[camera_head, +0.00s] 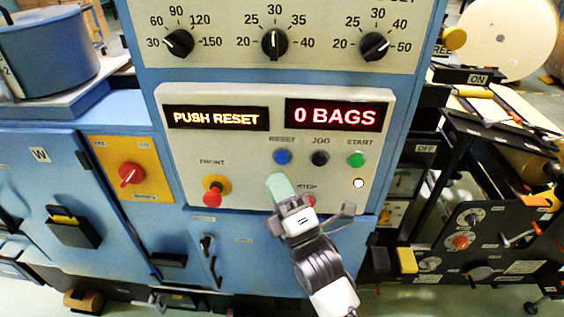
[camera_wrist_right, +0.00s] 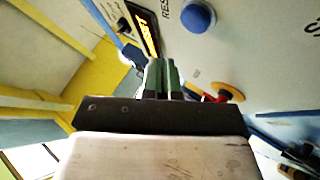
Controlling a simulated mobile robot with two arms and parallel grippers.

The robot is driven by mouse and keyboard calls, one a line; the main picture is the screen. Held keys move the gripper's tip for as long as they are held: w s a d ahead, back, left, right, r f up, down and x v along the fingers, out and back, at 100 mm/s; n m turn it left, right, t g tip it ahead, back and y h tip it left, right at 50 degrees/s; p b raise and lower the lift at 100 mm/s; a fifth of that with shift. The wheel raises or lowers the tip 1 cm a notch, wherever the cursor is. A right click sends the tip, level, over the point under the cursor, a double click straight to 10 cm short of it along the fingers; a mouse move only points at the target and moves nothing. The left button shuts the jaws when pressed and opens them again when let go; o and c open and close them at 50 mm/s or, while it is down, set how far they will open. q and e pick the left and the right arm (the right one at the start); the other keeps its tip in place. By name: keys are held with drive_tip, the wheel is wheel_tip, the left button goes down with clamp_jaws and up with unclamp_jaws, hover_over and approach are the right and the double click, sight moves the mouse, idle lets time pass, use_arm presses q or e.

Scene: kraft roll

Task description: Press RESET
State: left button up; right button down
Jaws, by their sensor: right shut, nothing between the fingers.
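The RESET button (camera_head: 282,157) is a round blue button on the pale control panel (camera_head: 235,160) in the head view. It also shows at the top of the right wrist view (camera_wrist_right: 198,16). My right gripper (camera_head: 277,184) has green fingertips and is shut and empty. In the head view its tips appear just below the button. In the wrist view the fingertips (camera_wrist_right: 161,72) are apart from the button. The left display (camera_head: 216,118) reads PUSH RESET and the right display (camera_head: 337,115) reads 0 BAGS. My left gripper is not in view.
A black JOG button (camera_head: 320,158) and a green START button (camera_head: 356,159) sit right of RESET. A red button (camera_head: 308,201) is partly hidden behind my gripper. Dials (camera_head: 274,45) line the panel above.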

sight(282, 158)
drive_tip(key=shift+w+d, duration=0.1)
drive_tip(key=shift+w, duration=1.25)
drive_tip(key=shift+w, duration=0.1)
idle(1.0)
drive_tip(key=shift+w, duration=0.35)
drive_tip(key=shift+w+d+b, duration=0.1)
drive_tip(key=shift+w+b, duration=0.25)
drive_tip(key=shift+b, duration=0.05)
idle(0.5)
drive_tip(key=shift+r, duration=0.1)
drive_tip(key=shift+s+p, duration=0.3)
drive_tip(key=shift+s, duration=0.5)
